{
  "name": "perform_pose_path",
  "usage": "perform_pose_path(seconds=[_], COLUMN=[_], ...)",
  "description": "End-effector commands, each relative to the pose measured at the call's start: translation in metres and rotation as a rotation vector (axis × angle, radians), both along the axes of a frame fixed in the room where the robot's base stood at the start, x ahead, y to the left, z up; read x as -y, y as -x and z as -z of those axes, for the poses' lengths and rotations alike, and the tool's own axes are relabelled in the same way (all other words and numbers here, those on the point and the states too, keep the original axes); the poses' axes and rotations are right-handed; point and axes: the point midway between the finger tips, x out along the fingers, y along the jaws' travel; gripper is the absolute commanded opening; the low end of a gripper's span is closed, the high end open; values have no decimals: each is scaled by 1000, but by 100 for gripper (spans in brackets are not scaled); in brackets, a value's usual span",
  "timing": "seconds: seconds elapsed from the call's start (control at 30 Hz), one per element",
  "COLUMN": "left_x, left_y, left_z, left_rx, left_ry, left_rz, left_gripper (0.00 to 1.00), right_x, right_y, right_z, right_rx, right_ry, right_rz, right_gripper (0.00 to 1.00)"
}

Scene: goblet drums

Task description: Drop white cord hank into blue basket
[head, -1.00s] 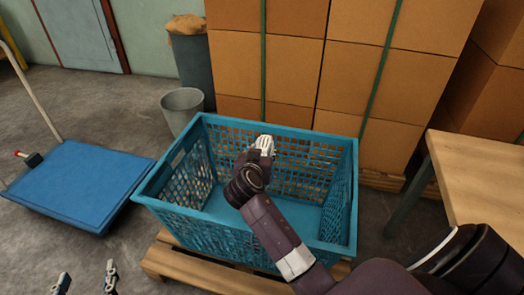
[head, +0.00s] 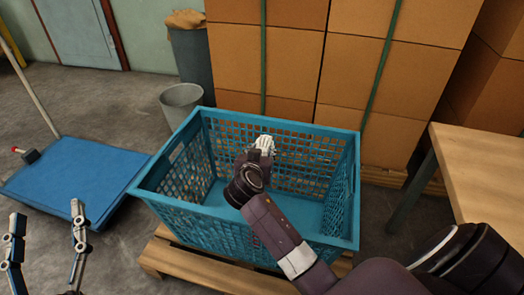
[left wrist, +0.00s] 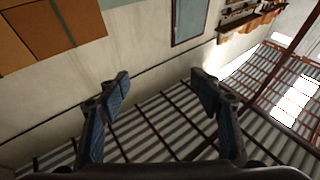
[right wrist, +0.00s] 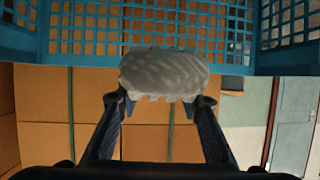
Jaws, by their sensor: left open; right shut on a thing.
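The white cord hank (head: 265,144) is at the tip of my right arm, over the open blue basket (head: 214,243) in the head view. It also shows in the right wrist view (right wrist: 165,73), pale and rounded, between the fingertips of my right gripper (right wrist: 160,100). My right gripper is shut on the hank, and the arm hides most of that gripper in the head view. The basket's lattice walls stand behind the hank in the right wrist view. My left gripper (head: 46,232) is open and empty at the lower left, apart from the basket; its spread fingers show in the left wrist view (left wrist: 160,90).
The basket stands on a wooden pallet (head: 165,258). Stacked cardboard boxes (head: 265,68) rise behind it. A blue platform cart (head: 70,180) is at left, a grey bucket (head: 181,103) behind the basket, and a wooden table (head: 490,175) at right.

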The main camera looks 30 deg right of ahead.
Motion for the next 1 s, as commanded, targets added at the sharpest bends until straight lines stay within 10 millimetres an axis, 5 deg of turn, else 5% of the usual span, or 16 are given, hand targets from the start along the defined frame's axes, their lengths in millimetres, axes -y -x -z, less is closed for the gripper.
perform_pose_path(seconds=[0.4, 0.83, 0.87, 1.0], left_x=[0, -1, -1, -1], left_y=[24, 29, 29, 29], left_z=[-45, -53, -53, -53], left_rx=[231, 270, 269, 269], left_ry=[66, 76, 76, 76], left_rz=[13, 15, 15, 15], left_gripper=[59, 59, 59, 59], right_x=[0, 0, 0, 0], right_y=[0, 0, 0, 0], right_z=[11, 12, 12, 12], right_rx=[0, 0, 0, 0], right_ry=[1, 1, 1, 1], right_rz=[0, 0, 0, 0], right_gripper=[9, 9, 35, 50])
